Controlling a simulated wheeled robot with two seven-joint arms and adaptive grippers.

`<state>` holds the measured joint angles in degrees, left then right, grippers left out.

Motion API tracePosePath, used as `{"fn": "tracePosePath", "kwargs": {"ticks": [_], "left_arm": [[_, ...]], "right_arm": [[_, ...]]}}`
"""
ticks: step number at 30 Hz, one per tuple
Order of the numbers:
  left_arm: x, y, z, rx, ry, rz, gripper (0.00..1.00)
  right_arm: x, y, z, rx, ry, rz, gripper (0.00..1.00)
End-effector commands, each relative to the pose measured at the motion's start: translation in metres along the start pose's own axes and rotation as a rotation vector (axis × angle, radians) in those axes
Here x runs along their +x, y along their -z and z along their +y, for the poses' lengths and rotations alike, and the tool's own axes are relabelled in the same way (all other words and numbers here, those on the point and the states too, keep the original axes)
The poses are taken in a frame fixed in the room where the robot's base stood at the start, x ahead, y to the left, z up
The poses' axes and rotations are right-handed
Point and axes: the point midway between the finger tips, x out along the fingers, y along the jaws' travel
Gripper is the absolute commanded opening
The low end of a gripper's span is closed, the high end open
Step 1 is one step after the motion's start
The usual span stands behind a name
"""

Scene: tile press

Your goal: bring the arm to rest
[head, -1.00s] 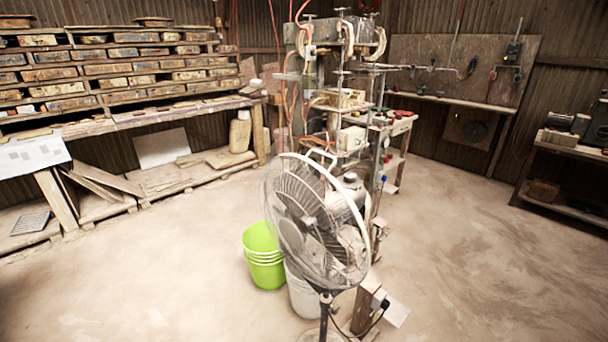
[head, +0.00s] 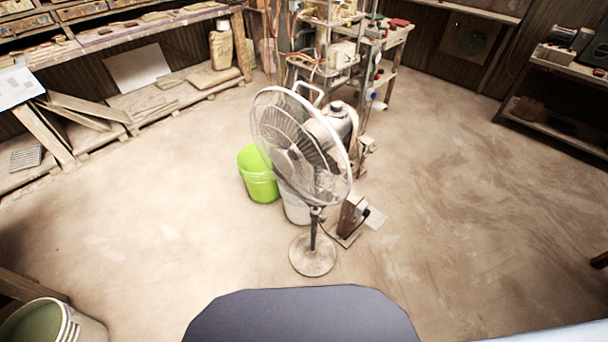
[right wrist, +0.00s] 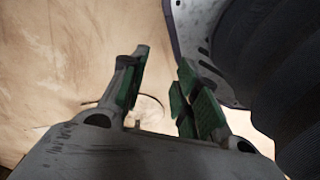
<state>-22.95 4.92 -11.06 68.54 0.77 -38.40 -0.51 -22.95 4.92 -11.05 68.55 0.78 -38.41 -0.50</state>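My right gripper (right wrist: 163,58) shows in the right wrist view. Its two green-padded fingers stand apart with nothing held between them, and the pale floor (right wrist: 50,60) lies beyond. A thin curved outline shows between the fingers, too unclear to name. Neither gripper shows in the head view, and my left gripper is out of sight.
A pedestal fan (head: 312,255) stands on the floor ahead, beside a lime green bucket (head: 258,180) and a white bucket (head: 296,205). Another bucket (head: 85,325) is at the lower left. Shelves (head: 570,110) line the right wall.

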Motion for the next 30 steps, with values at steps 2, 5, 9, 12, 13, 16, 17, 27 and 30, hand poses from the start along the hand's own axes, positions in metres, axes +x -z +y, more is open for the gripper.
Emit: {"fn": "tracePosePath", "kwargs": {"ticks": [2,5,9,12,13,16,17,27,30], "left_arm": [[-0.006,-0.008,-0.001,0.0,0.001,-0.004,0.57],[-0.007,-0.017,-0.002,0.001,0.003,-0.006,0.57],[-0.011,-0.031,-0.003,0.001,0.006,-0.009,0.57],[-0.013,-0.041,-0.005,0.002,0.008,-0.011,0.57],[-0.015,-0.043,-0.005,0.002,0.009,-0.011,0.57],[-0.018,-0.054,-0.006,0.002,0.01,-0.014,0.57],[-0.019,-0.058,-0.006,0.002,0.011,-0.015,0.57],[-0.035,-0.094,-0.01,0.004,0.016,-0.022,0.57],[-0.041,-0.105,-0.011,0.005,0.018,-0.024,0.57]], "right_arm": [[-0.006,-0.008,0.001,0.0,-0.002,-0.004,0.31],[-0.007,-0.017,0.002,-0.001,-0.003,-0.006,0.31],[-0.011,-0.031,0.003,-0.001,-0.006,-0.009,0.31],[-0.013,-0.041,0.005,-0.002,-0.008,-0.011,0.31],[-0.014,-0.044,0.005,-0.002,-0.009,-0.012,0.31],[-0.018,-0.054,0.006,-0.002,-0.01,-0.014,0.31],[-0.019,-0.058,0.006,-0.002,-0.011,-0.016,0.31],[-0.035,-0.094,0.01,-0.004,-0.016,-0.022,0.31],[-0.041,-0.105,0.011,-0.005,-0.018,-0.024,0.31]]}}
